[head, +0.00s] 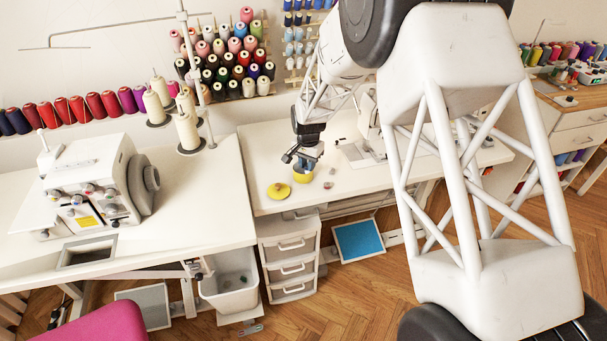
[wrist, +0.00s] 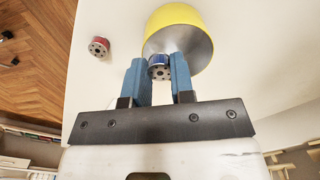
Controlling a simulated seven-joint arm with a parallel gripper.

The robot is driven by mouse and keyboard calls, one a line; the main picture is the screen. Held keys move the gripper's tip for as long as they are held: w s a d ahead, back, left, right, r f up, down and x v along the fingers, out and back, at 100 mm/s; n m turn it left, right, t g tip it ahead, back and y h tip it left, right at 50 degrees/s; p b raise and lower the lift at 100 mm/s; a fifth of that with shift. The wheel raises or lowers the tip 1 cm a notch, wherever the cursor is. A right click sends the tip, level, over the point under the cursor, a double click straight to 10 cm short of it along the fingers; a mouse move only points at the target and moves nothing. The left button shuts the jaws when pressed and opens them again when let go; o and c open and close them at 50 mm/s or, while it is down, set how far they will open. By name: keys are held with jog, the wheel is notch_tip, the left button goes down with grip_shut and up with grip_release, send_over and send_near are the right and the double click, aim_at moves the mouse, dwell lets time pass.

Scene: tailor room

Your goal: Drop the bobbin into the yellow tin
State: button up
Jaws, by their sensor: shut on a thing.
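My gripper (wrist: 159,62) is shut on a small metal bobbin with blue thread (wrist: 159,69), held between the tips of its blue fingers. The yellow tin (wrist: 176,15) is just beyond the fingertips in the wrist view, its open grey inside behind the bobbin. The bobbin overlaps the tin's near rim there; I cannot tell how far over or inside the opening it is. In the head view the gripper (head: 304,163) points down at the yellow tin (head: 303,177) on the white table and hides part of it. The held bobbin cannot be made out there.
A second, red bobbin (wrist: 99,47) stands on the table beside the tin. A round yellow lid (head: 278,191) lies flat left of the tin. A sewing machine (head: 368,125) is to the right. The thread rack (head: 232,60) is behind. The table's front edge is close.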

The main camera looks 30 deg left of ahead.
jog(key=o, duration=1)
jog(key=shift+r, duration=0.1)
jog(key=shift+r, duration=3.8)
